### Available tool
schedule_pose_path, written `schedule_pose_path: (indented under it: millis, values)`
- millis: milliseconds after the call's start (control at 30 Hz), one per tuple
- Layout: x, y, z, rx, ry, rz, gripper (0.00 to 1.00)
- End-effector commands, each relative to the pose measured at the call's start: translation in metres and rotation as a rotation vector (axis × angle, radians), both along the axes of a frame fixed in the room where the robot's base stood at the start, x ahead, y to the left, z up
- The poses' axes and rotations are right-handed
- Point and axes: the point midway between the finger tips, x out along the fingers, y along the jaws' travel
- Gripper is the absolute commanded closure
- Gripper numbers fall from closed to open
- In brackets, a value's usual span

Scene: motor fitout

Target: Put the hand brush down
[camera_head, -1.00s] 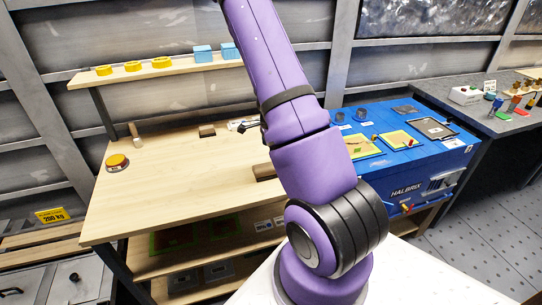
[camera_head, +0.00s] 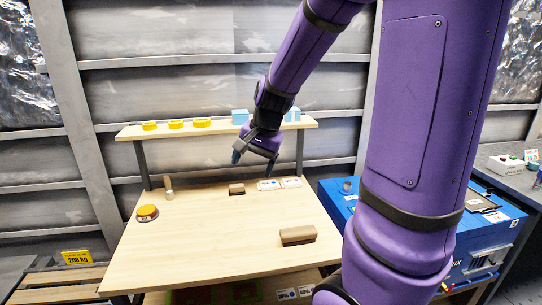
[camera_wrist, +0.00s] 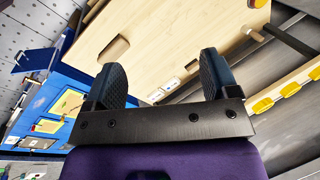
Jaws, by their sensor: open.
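My gripper (camera_head: 254,163) hangs above the back of the wooden workbench (camera_head: 220,240), fingers pointing down, open. In the wrist view nothing shows between its two dark fingers (camera_wrist: 160,68). A brown oblong block (camera_head: 297,236) lies on the bench toward the front right, well apart from my gripper; it also shows in the wrist view (camera_wrist: 113,48). A smaller brown block (camera_head: 237,189) lies near the back. A slim pale wooden-handled item (camera_head: 168,188) stands at the back left. I cannot tell which of these is the hand brush.
Two white labelled cards (camera_head: 280,184) lie at the bench's back. A shelf above holds yellow rings (camera_head: 176,124) and light-blue blocks (camera_head: 240,116). A red-and-yellow button (camera_head: 147,213) sits at the left edge. A blue case (camera_head: 510,215) stands to the right. The bench middle is clear.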

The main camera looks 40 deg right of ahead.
Motion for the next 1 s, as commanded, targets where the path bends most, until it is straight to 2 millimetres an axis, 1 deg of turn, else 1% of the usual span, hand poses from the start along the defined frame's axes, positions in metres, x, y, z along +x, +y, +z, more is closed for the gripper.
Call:
schedule_pose_path:
  millis: [33, 200, 267, 400, 500, 600, 733, 833, 1000]
  values:
    - [-0.010, 0.012, 0.015, -0.019, -0.029, 0.068, 0.20]
    - [-0.045, 0.044, 0.051, -0.102, -0.101, 0.293, 0.20]
    - [-0.059, 0.054, 0.062, -0.136, -0.125, 0.371, 0.20]
    - [-0.094, 0.074, 0.083, -0.231, -0.178, 0.543, 0.20]
    - [-0.119, 0.085, 0.094, -0.306, -0.211, 0.657, 0.20]
    - [-0.141, 0.092, 0.101, -0.377, -0.237, 0.753, 0.20]
    - [-0.162, 0.098, 0.106, -0.449, -0.256, 0.839, 0.20]
    - [-0.170, 0.100, 0.108, -0.482, -0.263, 0.875, 0.20]
    - [-0.174, 0.100, 0.108, -0.498, -0.265, 0.892, 0.20]
